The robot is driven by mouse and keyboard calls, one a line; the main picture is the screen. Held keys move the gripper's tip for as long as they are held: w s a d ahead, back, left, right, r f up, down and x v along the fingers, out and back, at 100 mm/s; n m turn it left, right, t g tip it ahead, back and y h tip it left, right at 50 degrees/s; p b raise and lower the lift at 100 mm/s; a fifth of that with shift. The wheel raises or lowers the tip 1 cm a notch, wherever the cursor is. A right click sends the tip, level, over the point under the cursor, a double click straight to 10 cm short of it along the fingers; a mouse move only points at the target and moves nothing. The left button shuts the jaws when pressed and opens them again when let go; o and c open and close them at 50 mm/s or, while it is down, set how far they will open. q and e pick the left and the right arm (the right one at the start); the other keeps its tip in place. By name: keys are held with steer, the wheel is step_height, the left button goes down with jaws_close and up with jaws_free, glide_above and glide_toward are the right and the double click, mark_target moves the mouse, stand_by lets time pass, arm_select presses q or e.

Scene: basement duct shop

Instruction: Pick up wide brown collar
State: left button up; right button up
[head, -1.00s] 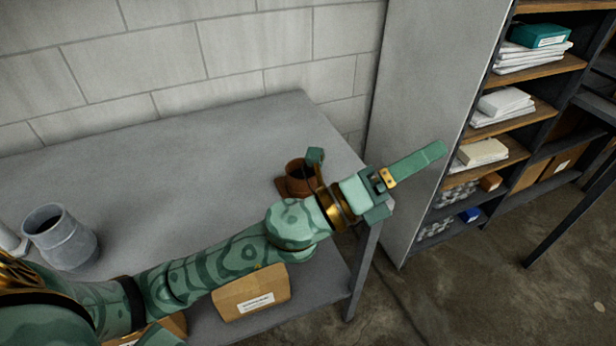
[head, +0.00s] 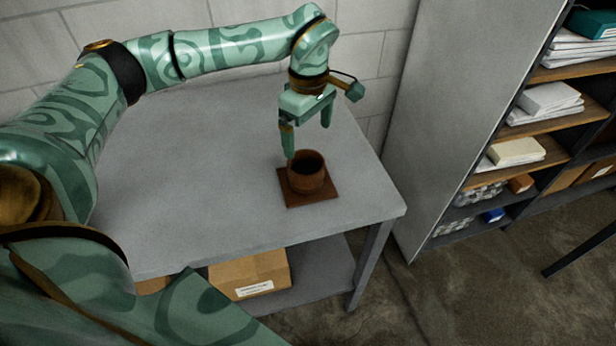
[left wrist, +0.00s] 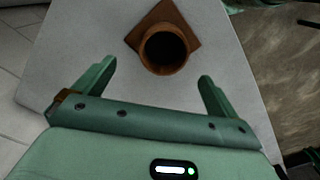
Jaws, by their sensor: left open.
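The wide brown collar (head: 307,176) is a short round tube on a square flange, standing upright on the grey table near its right end. It also shows in the left wrist view (left wrist: 164,67), where its dark opening faces the camera. My left gripper (head: 308,142) points down above the collar and slightly behind it, with its fingers apart and nothing between them. In the left wrist view my left gripper (left wrist: 158,71) has the collar ahead, roughly between the lines of its two fingers. My right gripper does not show.
The grey table (head: 212,209) is clear around the collar. A grey cabinet side (head: 432,110) and shelves with paper stacks (head: 544,97) stand to the right. A cardboard box (head: 250,273) sits on the table's lower shelf. A block wall (head: 375,20) is behind.

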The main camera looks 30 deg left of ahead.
arm_select(q)
steer(key=b, duration=0.1)
glide_above(307, 173)
steer(key=f, duration=0.6)
steer(key=shift+w+f, duration=0.4)
steer(key=f, duration=0.1)
steer(key=f+b, duration=0.1)
steer(key=f, duration=0.3)
steer(key=shift+s+f, duration=0.25)
steer(key=shift+s, duration=0.15)
steer(key=shift+r, duration=0.1)
steer(key=c, duration=1.1)
